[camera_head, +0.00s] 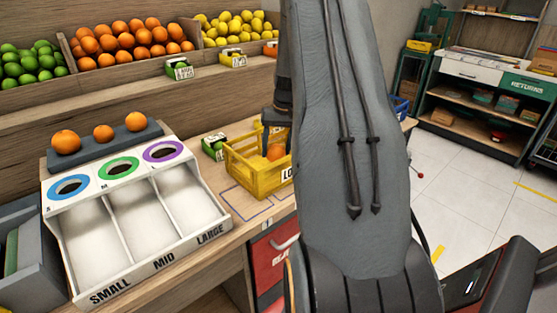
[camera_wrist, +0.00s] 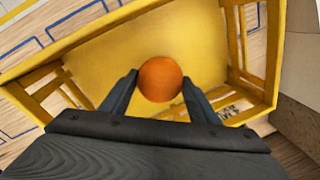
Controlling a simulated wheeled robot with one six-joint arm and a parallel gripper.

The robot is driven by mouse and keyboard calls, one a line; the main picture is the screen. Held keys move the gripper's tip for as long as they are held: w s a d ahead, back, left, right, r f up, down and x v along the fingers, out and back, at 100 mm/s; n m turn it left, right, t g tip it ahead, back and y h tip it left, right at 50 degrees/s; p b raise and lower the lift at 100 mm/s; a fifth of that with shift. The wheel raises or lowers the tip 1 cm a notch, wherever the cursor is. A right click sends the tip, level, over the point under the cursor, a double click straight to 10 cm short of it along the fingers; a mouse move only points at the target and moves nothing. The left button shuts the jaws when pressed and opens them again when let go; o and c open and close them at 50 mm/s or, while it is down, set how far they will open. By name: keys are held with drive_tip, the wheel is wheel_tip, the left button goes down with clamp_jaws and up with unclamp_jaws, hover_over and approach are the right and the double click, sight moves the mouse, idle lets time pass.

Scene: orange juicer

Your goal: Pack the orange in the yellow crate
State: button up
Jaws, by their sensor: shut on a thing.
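An orange (camera_wrist: 160,79) is between the two fingertips of my gripper (camera_wrist: 159,86) in the wrist view, and the fingers are shut on it. It is inside the outline of the yellow crate (camera_wrist: 245,114), over the crate's yellow floor. I cannot tell whether it touches the floor. In the head view the orange (camera_head: 275,152) shows low inside the crate (camera_head: 262,180), and my gripper (camera_head: 272,143) reaches down into it from above. My arm hides the right part of the crate.
A sorting tray (camera_head: 140,232) marked SMALL, MID and LARGE stands left of the crate, its compartments empty. Three oranges (camera_head: 103,133) sit on a grey stand (camera_head: 90,150) behind it. A small green box (camera_head: 214,147) is beside the crate. Fruit bins (camera_head: 125,62) line the back.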

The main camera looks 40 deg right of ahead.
drive_tip(key=shift+f, duration=0.4)
drive_tip(key=o, duration=1.4)
drive_tip(key=shift+c, duration=0.2)
drive_tip(key=r, duration=0.2)
drive_tip(key=r+b, duration=0.1)
drive_tip(key=r, duration=0.2)
drive_tip(key=d+r+b, duration=0.1)
drive_tip(key=r, duration=0.1)
drive_tip(key=shift+s+r, duration=0.3)
drive_tip(key=shift+r, duration=0.1)
drive_tip(key=shift+r, duration=0.1)
